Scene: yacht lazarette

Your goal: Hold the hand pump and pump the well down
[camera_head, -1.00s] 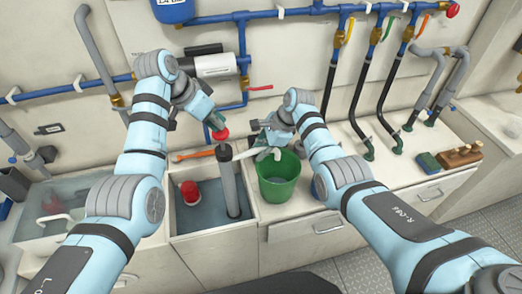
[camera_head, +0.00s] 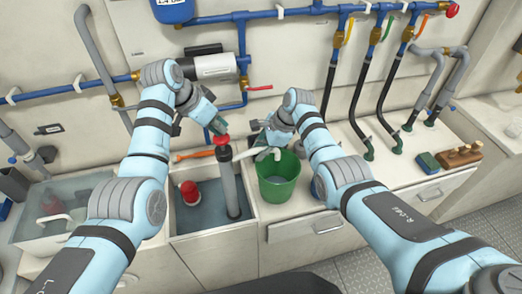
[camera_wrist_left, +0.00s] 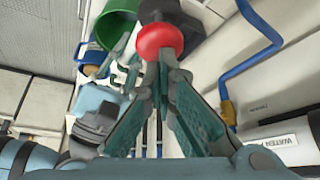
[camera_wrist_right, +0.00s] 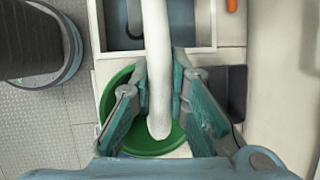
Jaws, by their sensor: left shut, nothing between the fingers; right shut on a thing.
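The hand pump (camera_head: 230,188) is a grey tube with a black head, upright in the open well (camera_head: 178,237), which holds water. Its red knob (camera_head: 222,140) sits just above the head. My left gripper (camera_head: 217,128) is shut and empty, its fingertips at the top of the knob; the left wrist view shows the knob (camera_wrist_left: 160,40) just beyond the tips. My right gripper (camera_head: 268,142) is shut on the pump's white spout (camera_wrist_right: 157,70). The spout's end is over the green bucket (camera_head: 278,190). The bucket's inside is partly hidden.
A red-topped device (camera_head: 189,192) stands in the well's water. An orange-handled tool (camera_head: 196,155) lies behind the well. A clear-lidded bin (camera_head: 45,222) is at left. Blue pipes (camera_head: 60,90) and black hoses (camera_head: 361,110) line the wall. A green and a brown block sit at right.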

